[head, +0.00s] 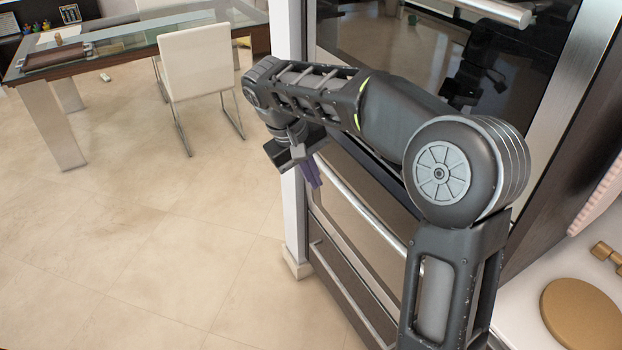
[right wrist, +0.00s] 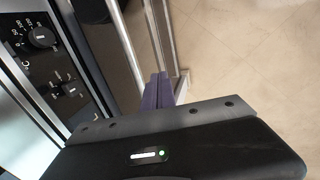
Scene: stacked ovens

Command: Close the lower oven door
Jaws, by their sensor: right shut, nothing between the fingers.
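The lower oven door (head: 375,196), with a long silver handle (head: 365,218), is below the upper oven's dark glass in the head view. It looks nearly upright, but my arm hides much of it and I cannot tell whether a gap remains. My right gripper (head: 312,174) has its purple fingers pointing down near the handle's far end; contact is unclear. In the right wrist view the fingers (right wrist: 158,90) are together and empty, beside the door's silver bars. My left gripper is not in view.
Upper oven glass (head: 400,42) stands close behind my right arm. A drawer handle (head: 345,295) is below the lower door. Control knobs (right wrist: 42,37) show in the wrist view. A white chair (head: 202,68) and glass table (head: 130,40) stand far left. The tiled floor between is clear.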

